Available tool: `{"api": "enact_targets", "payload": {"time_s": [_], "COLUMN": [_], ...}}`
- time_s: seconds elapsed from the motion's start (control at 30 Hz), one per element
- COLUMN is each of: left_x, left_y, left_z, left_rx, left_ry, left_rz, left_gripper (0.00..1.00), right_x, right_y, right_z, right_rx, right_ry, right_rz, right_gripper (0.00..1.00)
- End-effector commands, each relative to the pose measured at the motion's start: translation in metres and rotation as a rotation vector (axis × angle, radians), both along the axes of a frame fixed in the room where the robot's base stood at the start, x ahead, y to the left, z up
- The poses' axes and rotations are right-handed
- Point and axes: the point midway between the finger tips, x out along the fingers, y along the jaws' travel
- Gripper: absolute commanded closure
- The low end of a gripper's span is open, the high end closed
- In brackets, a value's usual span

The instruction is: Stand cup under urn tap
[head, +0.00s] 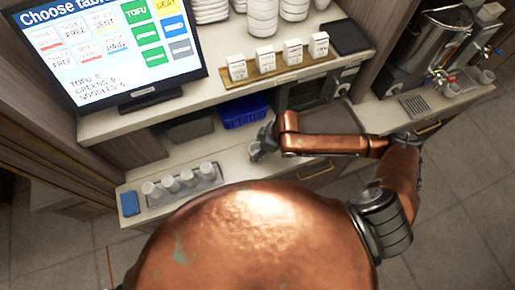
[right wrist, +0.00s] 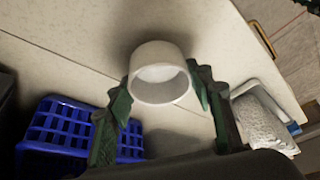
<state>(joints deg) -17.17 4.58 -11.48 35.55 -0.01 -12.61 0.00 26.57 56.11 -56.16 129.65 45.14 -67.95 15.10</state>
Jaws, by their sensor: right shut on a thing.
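My right gripper (head: 263,142) is over the lower counter, shut on a white cup (head: 255,153). In the right wrist view the cup (right wrist: 160,75) sits between the two green fingers (right wrist: 165,105), its open rim towards the camera. I cannot tell whether its base touches the counter. The steel urn (head: 428,48) stands on the right-hand counter at the back, well away from the gripper. My left gripper is not in view.
A grey tray (head: 203,193) with several upturned-looking cups (head: 170,184) lies left of the gripper, beside a blue block (head: 129,203). A blue basket (head: 243,111) stands behind. A shelf with several white boxes (head: 292,52) overhangs the back.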

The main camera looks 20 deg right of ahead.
Motion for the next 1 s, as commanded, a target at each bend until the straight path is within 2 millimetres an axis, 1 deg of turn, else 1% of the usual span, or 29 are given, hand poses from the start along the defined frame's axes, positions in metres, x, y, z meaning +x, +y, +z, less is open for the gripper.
{"api": "enact_targets", "payload": {"time_s": [0.2,0.23,0.47,0.77,0.87,1.0], "left_x": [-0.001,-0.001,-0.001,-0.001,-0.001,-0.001], "left_y": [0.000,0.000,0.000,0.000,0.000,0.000], "left_z": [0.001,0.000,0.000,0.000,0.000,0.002], "left_rx": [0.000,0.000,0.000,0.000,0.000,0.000], "left_ry": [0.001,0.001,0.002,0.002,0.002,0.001], "left_rz": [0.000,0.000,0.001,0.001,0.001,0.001], "left_gripper": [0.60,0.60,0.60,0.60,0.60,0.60], "right_x": [0.000,0.000,0.000,0.000,-0.001,-0.006], "right_y": [0.000,0.000,0.000,0.000,-0.003,-0.010], "right_z": [-0.002,-0.002,-0.002,0.000,0.007,0.030], "right_rx": [0.000,0.000,0.000,0.000,-0.001,-0.002], "right_ry": [0.000,0.000,0.000,0.000,-0.001,-0.003], "right_rz": [0.000,0.000,0.000,0.001,0.001,0.001], "right_gripper": [0.78,0.50,0.35,0.35,0.35,0.35]}}
